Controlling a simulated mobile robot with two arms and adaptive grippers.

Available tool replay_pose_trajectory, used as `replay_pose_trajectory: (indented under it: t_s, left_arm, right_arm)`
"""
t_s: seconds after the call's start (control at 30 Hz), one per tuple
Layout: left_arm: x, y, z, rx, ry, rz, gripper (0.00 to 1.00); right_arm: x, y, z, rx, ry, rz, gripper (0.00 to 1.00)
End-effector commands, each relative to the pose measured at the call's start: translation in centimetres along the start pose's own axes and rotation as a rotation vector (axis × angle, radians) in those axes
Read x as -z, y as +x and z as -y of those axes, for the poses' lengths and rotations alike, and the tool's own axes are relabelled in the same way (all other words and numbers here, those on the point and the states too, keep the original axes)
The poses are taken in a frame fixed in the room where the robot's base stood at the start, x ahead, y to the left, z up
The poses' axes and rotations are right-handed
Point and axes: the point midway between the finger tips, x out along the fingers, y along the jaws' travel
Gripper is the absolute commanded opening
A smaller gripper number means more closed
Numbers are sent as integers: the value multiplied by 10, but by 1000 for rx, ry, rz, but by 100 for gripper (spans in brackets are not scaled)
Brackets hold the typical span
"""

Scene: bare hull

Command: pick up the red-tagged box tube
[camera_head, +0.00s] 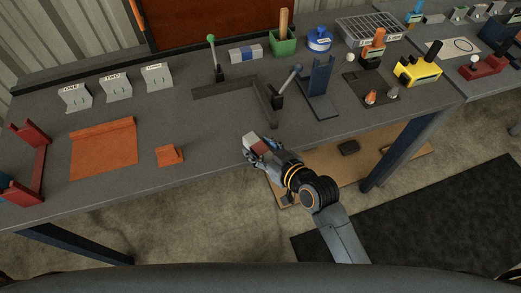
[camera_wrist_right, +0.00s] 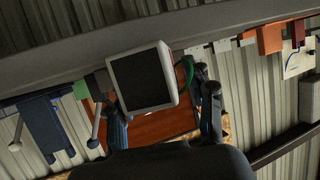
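The red-tagged box tube (camera_head: 250,138) is a short pale square tube with a red band, at the front edge of the grey workbench. My right gripper (camera_head: 258,152) is at its near end and partly covers it. In the right wrist view the tube (camera_wrist_right: 140,78) shows end-on, with a pale rim and dark hollow. The fingers of the right gripper (camera_wrist_right: 160,105) stand apart, wider than the tube, and look open. A gap shows on the right; contact on the left is unclear. My left gripper is not in view.
A blue-tagged box tube (camera_head: 245,53) lies farther back. A dark angled bar (camera_head: 262,100) and a blue upright stand (camera_head: 319,85) are near the right gripper.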

Motion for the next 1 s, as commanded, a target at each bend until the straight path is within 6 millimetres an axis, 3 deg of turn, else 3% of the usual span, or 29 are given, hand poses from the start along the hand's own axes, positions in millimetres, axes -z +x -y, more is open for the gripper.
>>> replay_pose_trajectory:
  t_s: [0.03,0.2,0.23,0.57,0.77,0.87,1.0]
  left_arm:
    - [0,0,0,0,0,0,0]
    - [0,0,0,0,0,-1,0]
    - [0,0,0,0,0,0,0]
    - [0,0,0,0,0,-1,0]
    - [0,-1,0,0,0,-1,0]
    - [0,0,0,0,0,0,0]
    - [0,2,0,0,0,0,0]
  right_arm:
    - [0,0,0,0,0,0,36]
    - [0,0,0,0,0,1,1]
    - [0,0,0,0,0,1,0]
    - [4,-2,0,0,0,-1,0]
    - [27,-11,0,0,-1,-6,0]
    - [38,-29,6,0,0,-4,0]
    - [61,-68,17,0,-2,-5,0]
